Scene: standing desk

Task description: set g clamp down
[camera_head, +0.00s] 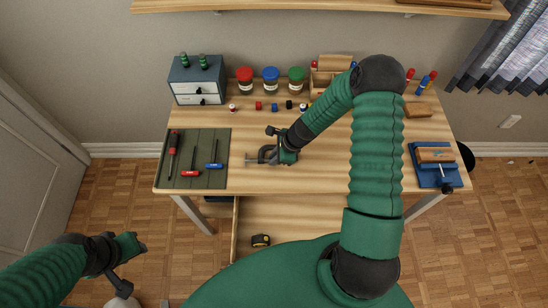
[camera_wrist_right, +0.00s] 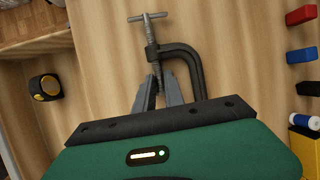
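The G clamp (camera_head: 267,155) is a dark C-shaped frame with a grey screw and T-handle. It is at the middle of the wooden desk (camera_head: 310,170), just left of my right gripper (camera_head: 277,150). In the right wrist view the clamp (camera_wrist_right: 187,54) has its screw side between the two finger tips of my right gripper (camera_wrist_right: 158,82), which look closed on it. The clamp lies close to the desktop; I cannot tell whether it touches. My left gripper (camera_head: 124,262) hangs over the floor at the lower left, away from the desk; its finger opening is unclear.
A green mat (camera_head: 215,178) with screwdrivers lies at the desk's left. A small drawer cabinet (camera_head: 196,80), jars (camera_head: 271,80) and small coloured blocks (camera_head: 259,106) stand behind. An open drawer below holds a tape measure (camera_head: 261,240).

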